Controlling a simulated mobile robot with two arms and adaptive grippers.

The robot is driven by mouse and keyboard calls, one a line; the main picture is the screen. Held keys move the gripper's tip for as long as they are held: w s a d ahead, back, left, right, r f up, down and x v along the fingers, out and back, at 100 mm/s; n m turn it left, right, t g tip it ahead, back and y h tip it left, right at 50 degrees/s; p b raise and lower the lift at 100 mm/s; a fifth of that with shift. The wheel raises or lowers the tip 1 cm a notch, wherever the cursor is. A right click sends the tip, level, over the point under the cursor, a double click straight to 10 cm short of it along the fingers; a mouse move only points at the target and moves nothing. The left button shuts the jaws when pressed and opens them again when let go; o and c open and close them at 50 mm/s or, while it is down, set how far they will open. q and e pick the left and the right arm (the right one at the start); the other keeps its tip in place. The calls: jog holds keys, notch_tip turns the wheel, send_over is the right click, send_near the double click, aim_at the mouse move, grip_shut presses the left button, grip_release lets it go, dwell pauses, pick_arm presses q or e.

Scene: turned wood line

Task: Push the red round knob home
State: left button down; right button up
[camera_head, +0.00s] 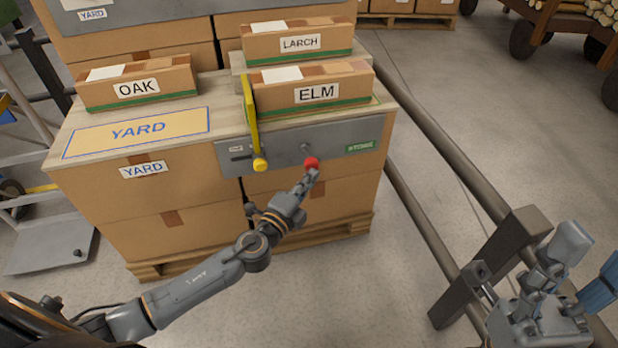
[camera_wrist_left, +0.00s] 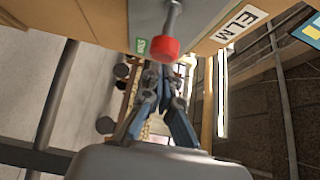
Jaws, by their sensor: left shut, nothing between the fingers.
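The red round knob (camera_head: 312,163) is on the grey panel (camera_head: 350,138) at the front of the crate stack. In the left wrist view the knob (camera_wrist_left: 165,48) stands out from the panel on a visible grey stem (camera_wrist_left: 173,16). My left gripper (camera_head: 312,176) is shut and empty, with its fingertips right at the knob's front. In the left wrist view the fingertips (camera_wrist_left: 163,72) are just by the knob; I cannot tell whether they touch it. My right gripper (camera_head: 588,264) is at the lower right, open and empty, far from the knob.
A yellow lever (camera_head: 252,122) with a yellow round end stands left of the knob. Boxes marked ELM (camera_head: 345,92), LARCH (camera_head: 265,42) and OAK (camera_head: 180,88) sit on top. A dark rail (camera_head: 440,150) runs along the right. Floor in front is clear.

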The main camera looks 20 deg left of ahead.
pick_arm(q)
jog(key=shift+w+a, duration=0.15)
jog(key=shift+w, duration=0.1)
jog(key=w+a, duration=0.1)
jog(key=w+a+b, duration=0.1)
jog(key=w, duration=0.1)
jog(key=shift+a+r, duration=0.1)
dwell(0.4)
jog(key=s+a, duration=0.2)
jog(key=s, duration=1)
dwell(0.3)
